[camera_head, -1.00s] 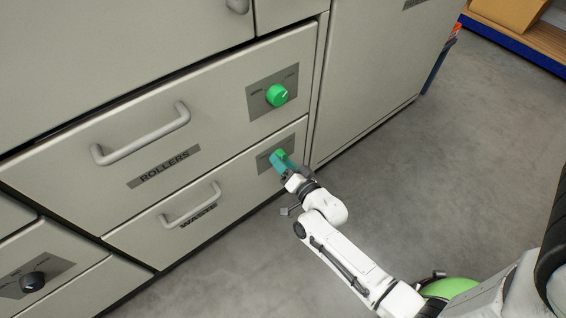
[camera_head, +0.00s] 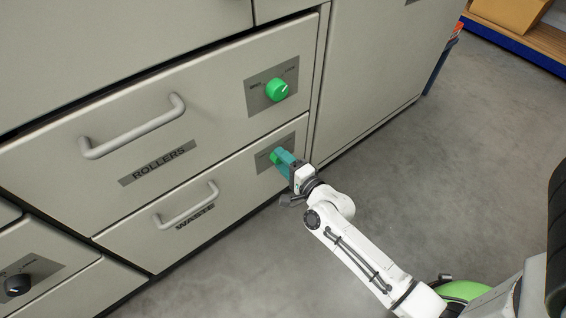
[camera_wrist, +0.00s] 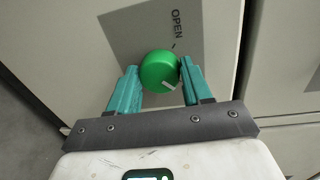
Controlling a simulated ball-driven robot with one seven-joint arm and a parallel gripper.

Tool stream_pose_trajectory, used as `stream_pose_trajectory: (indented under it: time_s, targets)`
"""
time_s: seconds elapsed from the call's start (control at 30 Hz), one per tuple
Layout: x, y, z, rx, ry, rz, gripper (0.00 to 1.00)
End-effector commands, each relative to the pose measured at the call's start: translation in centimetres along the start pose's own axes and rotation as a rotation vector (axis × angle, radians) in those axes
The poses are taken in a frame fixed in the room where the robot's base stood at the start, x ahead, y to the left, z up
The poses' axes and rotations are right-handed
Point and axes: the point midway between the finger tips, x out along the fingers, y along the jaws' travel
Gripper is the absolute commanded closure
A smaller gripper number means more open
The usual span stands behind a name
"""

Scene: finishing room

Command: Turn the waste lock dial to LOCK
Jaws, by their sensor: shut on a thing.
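The waste lock dial (camera_head: 275,158) is a round green knob on a grey plate (camera_head: 262,163) at the right end of the WASTE drawer front (camera_head: 140,232). My gripper (camera_head: 280,157) reaches it from the right, with teal fingers. In the wrist view, my gripper (camera_wrist: 158,68) is shut on the dial (camera_wrist: 159,71), one finger on each side. The dial's white mark points to the lower right, away from the word OPEN (camera_wrist: 178,24) at the upper right. The LOCK label is not readable in either view.
Above is the ROLLERS drawer (camera_head: 215,120) with its own green dial (camera_head: 277,90) and a bar handle (camera_head: 135,132). The WASTE handle (camera_head: 188,210) sticks out left of my gripper. A black dial (camera_head: 17,285) is at lower left. The grey floor (camera_head: 440,190) at right is clear.

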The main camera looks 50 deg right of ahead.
Motion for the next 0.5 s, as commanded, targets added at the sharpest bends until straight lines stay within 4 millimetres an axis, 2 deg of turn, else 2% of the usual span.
stream_pose_trajectory:
  time_s: [0.5]
  targets:
    - [-0.05,0.12,-0.11,0.058,-0.004,0.003,0.81]
